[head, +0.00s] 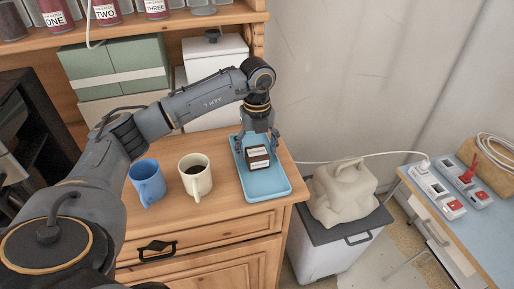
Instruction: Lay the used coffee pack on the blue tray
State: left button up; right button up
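The blue tray (266,188) lies on the wooden dresser top near its right end. The coffee pack (258,161), a small dark brown box with a pale label, is at the tray's middle and appears to rest on it. My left gripper (258,147) points down over the tray, right at the pack. Its two fingers stand apart, one to each side of the pack, with what look like small gaps, so it seems open. The fingers partly hide the tray's far end. My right gripper is not in view.
A cream mug (191,186) with dark liquid and a blue mug (148,188) stand left of the tray. Green boxes (115,62) and a white canister (214,52) are behind.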

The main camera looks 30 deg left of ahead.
aim_at(257, 152)
pick_arm(q)
jog(key=shift+r, duration=0.1)
jog(key=shift+r, duration=0.25)
notch_tip(257, 152, up, 6)
jog(key=b, duration=0.2)
jog(key=shift+f+b, duration=0.1)
jog(key=shift+b, duration=0.25)
jog(key=shift+r, duration=2.95)
